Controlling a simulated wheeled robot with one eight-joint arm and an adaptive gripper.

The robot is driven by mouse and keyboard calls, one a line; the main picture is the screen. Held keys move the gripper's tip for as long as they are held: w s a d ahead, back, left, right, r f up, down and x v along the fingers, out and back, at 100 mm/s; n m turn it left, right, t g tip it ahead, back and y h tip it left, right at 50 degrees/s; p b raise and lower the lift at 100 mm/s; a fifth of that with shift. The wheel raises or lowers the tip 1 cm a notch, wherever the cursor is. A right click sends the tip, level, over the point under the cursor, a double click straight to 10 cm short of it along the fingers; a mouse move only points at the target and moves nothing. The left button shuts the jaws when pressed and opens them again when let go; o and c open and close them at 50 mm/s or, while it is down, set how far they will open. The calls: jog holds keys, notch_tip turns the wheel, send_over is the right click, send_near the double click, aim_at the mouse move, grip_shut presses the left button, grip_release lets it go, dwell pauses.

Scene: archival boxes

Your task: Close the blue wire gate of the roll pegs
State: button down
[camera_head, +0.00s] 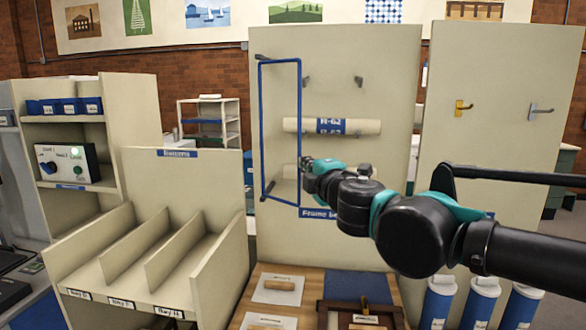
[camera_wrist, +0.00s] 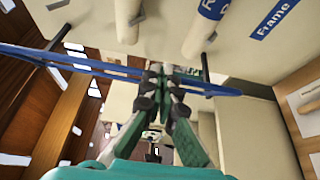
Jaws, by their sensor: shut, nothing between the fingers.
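The blue wire gate (camera_head: 299,100) is a tall rectangular frame at the left of the peg panel, standing out from it in the head view. Dark brackets at its left side appear to hold it. My gripper (camera_head: 305,166) is shut and empty beside the gate's lower right upright. In the wrist view, the gate's blue wire (camera_wrist: 85,67) runs across behind or beside my closed fingertips (camera_wrist: 160,70); I cannot tell whether they touch. A white roll with a blue R-62 label (camera_head: 332,126) lies on pegs. A lower roll (camera_head: 290,172) is partly hidden by my gripper.
The cream peg panel (camera_head: 385,80) stands behind the gate. A divided sorting rack (camera_head: 190,225) stands at the left. A wooden table (camera_head: 250,290) with framed items is below. Blue canisters (camera_head: 480,302) stand at the lower right. Another panel with hooks (camera_head: 505,70) is at the right.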

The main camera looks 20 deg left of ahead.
jog(key=w+d, duration=0.1)
jog(key=w, duration=0.6)
jog(key=shift+w+d, duration=0.25)
jog(key=shift+d, duration=0.15)
dwell(1.3)
